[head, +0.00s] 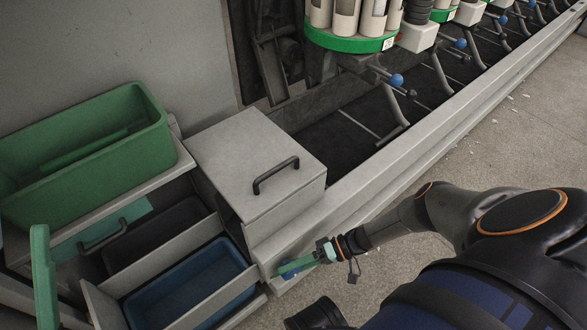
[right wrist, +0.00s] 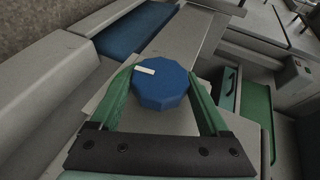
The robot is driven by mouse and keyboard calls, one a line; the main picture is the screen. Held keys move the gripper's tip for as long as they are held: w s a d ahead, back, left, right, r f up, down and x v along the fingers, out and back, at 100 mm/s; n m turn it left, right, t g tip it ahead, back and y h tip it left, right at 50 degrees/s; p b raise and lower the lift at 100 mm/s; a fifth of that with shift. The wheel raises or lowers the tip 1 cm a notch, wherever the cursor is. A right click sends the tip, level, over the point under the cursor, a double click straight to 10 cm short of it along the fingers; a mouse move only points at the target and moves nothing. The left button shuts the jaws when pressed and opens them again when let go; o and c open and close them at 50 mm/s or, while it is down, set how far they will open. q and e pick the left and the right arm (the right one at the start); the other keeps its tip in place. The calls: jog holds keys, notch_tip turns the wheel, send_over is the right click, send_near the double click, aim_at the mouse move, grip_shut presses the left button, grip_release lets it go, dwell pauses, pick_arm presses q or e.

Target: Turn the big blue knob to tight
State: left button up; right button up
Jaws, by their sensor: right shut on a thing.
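The big blue knob (right wrist: 161,84) is faceted, with a white mark on its face toward the upper left in the right wrist view. It sits between the two green fingers of my right gripper (right wrist: 163,90), which are shut on its sides. In the head view my right gripper (head: 297,266) is at the front corner of the grey machine housing, and the knob is mostly hidden there by the fingers.
A grey lidded box (head: 240,155) with a black handle stands above the knob's corner. An open drawer with a blue bin (head: 190,285) is to its left, and a green bin (head: 85,140) lies farther back. Small blue knobs (head: 396,80) line the machine.

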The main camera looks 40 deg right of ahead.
jog(key=shift+w+y, duration=0.4)
jog(key=shift+w, duration=0.2)
jog(key=shift+t, duration=0.3)
jog(key=shift+s+d+m+y, duration=0.15)
jog(key=shift+s+m+y, duration=0.15)
jog(key=shift+s, duration=0.2)
jog(key=o, duration=1.2)
jog(key=shift+s, duration=0.1)
